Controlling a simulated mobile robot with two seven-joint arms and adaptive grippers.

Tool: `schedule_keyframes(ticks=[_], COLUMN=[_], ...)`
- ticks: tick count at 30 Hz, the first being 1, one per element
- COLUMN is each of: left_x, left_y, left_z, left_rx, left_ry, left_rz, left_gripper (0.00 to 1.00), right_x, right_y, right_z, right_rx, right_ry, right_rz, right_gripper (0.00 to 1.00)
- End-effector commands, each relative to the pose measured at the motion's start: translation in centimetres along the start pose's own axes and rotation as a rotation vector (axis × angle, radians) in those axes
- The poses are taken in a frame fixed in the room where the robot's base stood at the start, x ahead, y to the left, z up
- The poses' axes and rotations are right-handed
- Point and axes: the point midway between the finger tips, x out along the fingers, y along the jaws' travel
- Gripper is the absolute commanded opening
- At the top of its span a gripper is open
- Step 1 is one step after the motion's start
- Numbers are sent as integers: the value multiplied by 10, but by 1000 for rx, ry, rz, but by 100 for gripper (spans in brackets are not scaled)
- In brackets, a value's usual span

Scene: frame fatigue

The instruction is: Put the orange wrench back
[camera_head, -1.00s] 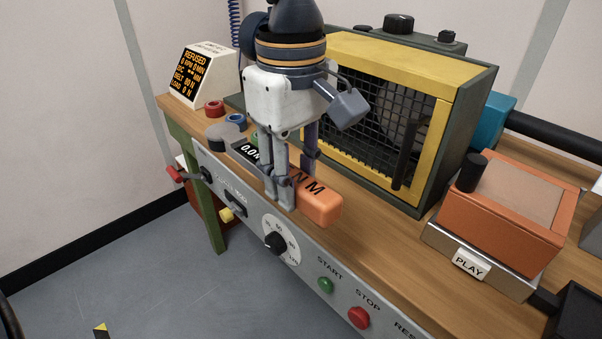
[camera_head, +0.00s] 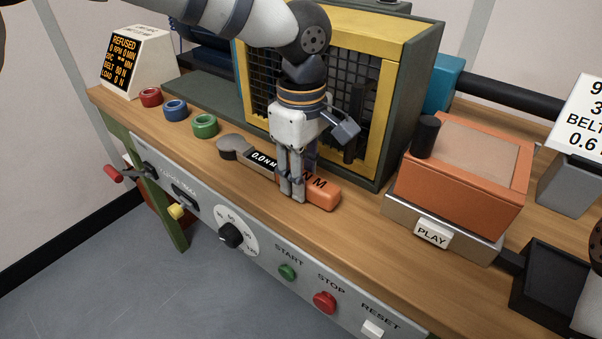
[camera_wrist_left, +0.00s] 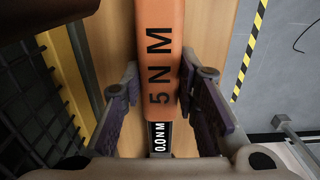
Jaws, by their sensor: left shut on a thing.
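The orange wrench has an orange handle (camera_head: 321,196), a dark shaft with a 0.0 NM display (camera_head: 264,159) and a grey round head (camera_head: 232,146). It lies along the bench top in front of the yellow-framed cage, head to the left. I cannot tell whether it touches the wood. My left gripper (camera_head: 292,192) points down and is shut on it where handle and shaft meet. In the left wrist view the fingers (camera_wrist_left: 163,100) flank the handle (camera_wrist_left: 160,50), which reads 5 NM. My right gripper is not in view.
Red (camera_head: 150,97), blue (camera_head: 175,110) and green (camera_head: 205,125) rings stand left of the wrench. The yellow-framed cage (camera_head: 388,95) is close behind it. An orange box (camera_head: 465,185) with a PLAY key stands right. Front panel buttons lie below the bench edge.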

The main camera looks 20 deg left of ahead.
Motion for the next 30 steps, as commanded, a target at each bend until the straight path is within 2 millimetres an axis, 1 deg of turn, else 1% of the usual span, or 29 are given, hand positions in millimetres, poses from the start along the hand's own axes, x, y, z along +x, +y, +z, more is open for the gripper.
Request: schedule_keyframes(ticks=[6, 7, 9, 17, 19, 21, 24, 27, 30], left_x=[5, 5, 5, 5, 6, 8, -26, -57, -83], left_y=[0, 0, 0, 0, 0, 0, 0, -4, -4], left_z=[0, 0, 0, 0, 0, 0, 0, 0, 1], left_rx=[-1, -1, -1, -1, 0, 0, -2, -1, -2], left_ry=[0, 0, 0, 0, 0, 0, -3, -2, -1], left_rz=[-1, -2, -2, -2, -4, -6, 3, 4, 4], left_gripper=[0, 35, 48, 48, 48, 48, 48, 48, 48], right_x=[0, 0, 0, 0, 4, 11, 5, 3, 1], right_y=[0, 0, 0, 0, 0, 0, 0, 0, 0], right_z=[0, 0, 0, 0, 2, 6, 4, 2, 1], right_rx=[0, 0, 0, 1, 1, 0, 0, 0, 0], right_ry=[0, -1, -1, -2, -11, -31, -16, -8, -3], right_rz=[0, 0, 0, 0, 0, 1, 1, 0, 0], right_gripper=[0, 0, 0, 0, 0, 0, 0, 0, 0])
